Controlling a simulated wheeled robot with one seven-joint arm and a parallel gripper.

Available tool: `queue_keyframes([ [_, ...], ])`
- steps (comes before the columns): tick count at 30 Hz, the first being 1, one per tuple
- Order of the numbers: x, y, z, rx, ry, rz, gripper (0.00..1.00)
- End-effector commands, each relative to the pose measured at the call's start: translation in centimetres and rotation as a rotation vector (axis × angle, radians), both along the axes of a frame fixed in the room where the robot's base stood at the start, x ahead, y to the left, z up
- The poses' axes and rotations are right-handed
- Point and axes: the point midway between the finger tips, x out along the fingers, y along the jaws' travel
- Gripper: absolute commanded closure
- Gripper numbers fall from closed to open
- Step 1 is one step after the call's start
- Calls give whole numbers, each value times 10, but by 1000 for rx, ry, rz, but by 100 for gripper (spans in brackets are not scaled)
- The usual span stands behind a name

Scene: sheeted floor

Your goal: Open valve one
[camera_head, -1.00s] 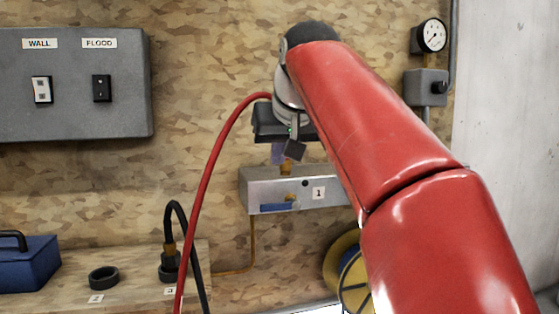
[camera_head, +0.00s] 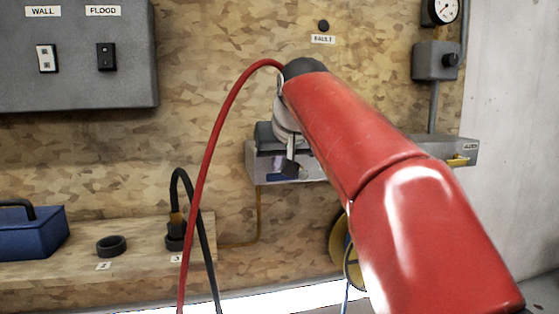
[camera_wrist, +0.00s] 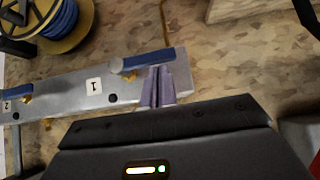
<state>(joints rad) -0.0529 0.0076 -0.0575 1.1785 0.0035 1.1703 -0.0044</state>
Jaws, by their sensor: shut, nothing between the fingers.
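Valve one is on a grey metal manifold (camera_wrist: 70,88) fixed to the wall, beside a label "1" (camera_wrist: 94,86). Its blue lever (camera_wrist: 147,60) lies roughly along the manifold in the wrist view. My gripper (camera_wrist: 157,80) is shut and empty, its purple-grey fingertips overlapping the lever's edge; I cannot tell whether they touch it. In the head view my gripper (camera_head: 290,168) is in front of the manifold (camera_head: 254,164), and my arm and gripper hide most of the valve.
A second blue lever (camera_wrist: 14,92) is farther along the manifold. A yellow reel (camera_wrist: 62,24) with blue hose is close by. A wooden bench (camera_head: 140,255) holds a black ring (camera_head: 111,246) and a blue toolbox (camera_head: 34,232).

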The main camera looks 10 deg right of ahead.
Motion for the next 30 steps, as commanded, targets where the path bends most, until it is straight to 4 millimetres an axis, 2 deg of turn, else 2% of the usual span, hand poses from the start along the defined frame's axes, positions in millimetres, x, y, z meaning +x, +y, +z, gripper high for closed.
queue_keyframes([
  [20, 0, 5, -7, -100, 1, 3, 100],
  [30, 0, 11, -21, -293, 3, 4, 100],
])
